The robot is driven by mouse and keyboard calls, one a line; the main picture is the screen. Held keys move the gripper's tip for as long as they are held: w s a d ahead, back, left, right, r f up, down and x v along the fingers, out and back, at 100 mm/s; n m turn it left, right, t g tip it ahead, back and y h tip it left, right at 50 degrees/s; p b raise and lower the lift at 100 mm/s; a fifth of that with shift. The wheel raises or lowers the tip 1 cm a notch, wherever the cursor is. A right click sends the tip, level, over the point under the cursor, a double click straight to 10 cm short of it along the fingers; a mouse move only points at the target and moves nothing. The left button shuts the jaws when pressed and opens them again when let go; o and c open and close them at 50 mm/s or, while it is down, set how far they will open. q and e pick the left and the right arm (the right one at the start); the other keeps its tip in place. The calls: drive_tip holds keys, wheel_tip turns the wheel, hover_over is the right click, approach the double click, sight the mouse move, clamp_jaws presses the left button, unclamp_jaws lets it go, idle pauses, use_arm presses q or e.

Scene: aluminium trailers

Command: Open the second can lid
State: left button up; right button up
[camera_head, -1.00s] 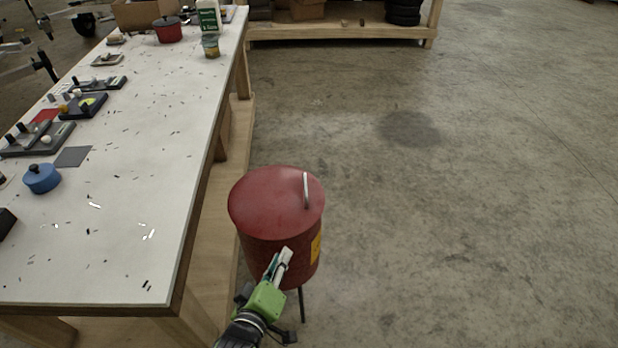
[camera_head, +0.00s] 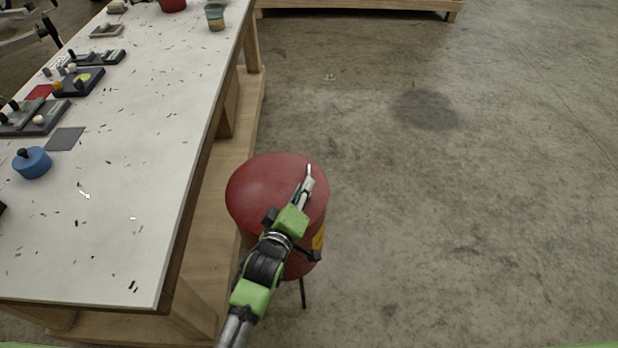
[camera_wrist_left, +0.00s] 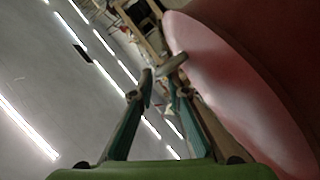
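A red can (camera_head: 258,226) stands on the floor to the right of the workbench. Its round red lid (camera_head: 262,183) looks closed. A pale metal lid handle (camera_head: 309,171) is at the lid's right side, partly hidden by my left gripper (camera_head: 306,186). In the left wrist view the lid (camera_wrist_left: 215,75) fills the right side. The left gripper's fingers (camera_wrist_left: 160,88) are apart there, with the handle (camera_wrist_left: 173,65) close to the tips. I cannot tell whether it lies between them. My right gripper is out of view.
The long white-topped workbench (camera_head: 150,170) runs along the left, with a blue pot (camera_head: 33,164), several small boards and a small tin (camera_head: 215,18) on it. A low wooden shelf (camera_head: 360,8) stands at the back. The concrete floor on the right is clear.

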use_arm(q)
drive_tip(key=x, duration=0.3)
drive_tip(key=shift+w, duration=0.25)
drive_tip(key=shift+w+d+f, duration=0.15)
drive_tip(key=shift+w+d, duration=0.05)
drive_tip(key=shift+w, duration=0.15)
clamp_jaws()
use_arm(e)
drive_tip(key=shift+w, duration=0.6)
